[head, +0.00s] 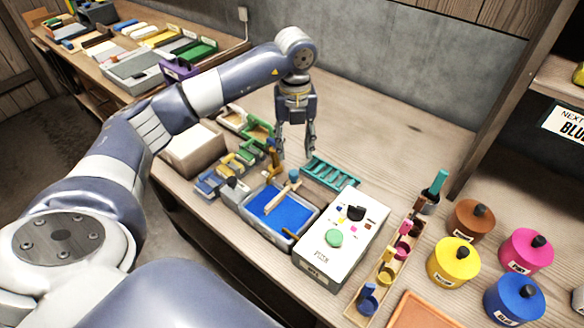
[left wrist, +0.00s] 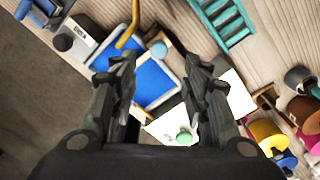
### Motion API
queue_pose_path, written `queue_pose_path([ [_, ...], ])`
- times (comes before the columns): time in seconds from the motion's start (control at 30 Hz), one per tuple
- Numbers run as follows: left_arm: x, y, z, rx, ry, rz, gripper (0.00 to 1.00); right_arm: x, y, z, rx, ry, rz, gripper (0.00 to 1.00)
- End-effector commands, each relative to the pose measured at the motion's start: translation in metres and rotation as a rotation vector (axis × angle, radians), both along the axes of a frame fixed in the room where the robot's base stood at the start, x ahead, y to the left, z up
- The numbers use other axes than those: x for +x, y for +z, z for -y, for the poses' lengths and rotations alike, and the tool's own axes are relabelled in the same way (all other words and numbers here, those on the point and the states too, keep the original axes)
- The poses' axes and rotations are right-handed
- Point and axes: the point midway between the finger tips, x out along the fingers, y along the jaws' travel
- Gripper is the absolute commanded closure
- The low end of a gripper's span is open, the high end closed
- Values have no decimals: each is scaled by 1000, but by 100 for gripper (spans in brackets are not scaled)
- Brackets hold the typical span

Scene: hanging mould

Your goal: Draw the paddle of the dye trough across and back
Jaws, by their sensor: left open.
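The dye trough (head: 266,233) is a grey tray holding flat blue dye on the bench, left of a white box. The paddle (head: 280,199) is a wooden bar lying slantwise over the dye, with a blue-topped upright grip (head: 294,176) near its far end. My left gripper (head: 296,153) points down, open and empty, above the bench just beyond the trough and apart from the paddle. In the left wrist view the open fingers (left wrist: 158,72) frame the blue dye (left wrist: 150,82) and the round top of the grip (left wrist: 158,50). My right gripper is out of view.
A teal rack (head: 331,172) lies right of the gripper. The white box (head: 340,240) adjoins the trough. Small moulds and a yellow handle (head: 273,156) crowd its left. Coloured jars (head: 453,262) stand at right. The bench toward the wall is bare.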

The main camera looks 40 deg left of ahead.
Motion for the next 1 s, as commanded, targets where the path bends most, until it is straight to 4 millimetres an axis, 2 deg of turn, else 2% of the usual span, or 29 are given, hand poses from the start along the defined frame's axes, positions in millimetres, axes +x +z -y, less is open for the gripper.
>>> queue_pose_path([
  [0.17,-2,-34,-1,1,4,-7,57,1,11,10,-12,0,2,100],
  [0.4,-1,-73,0,-2,4,-2,57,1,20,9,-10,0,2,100],
  [0.6,-1,-87,-1,-1,5,-1,57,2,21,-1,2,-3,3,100],
  [0.87,0,-89,-1,-1,5,-1,57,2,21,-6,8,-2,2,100],
  [1.0,0,-89,-1,-1,5,-1,87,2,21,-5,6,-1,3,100],
])
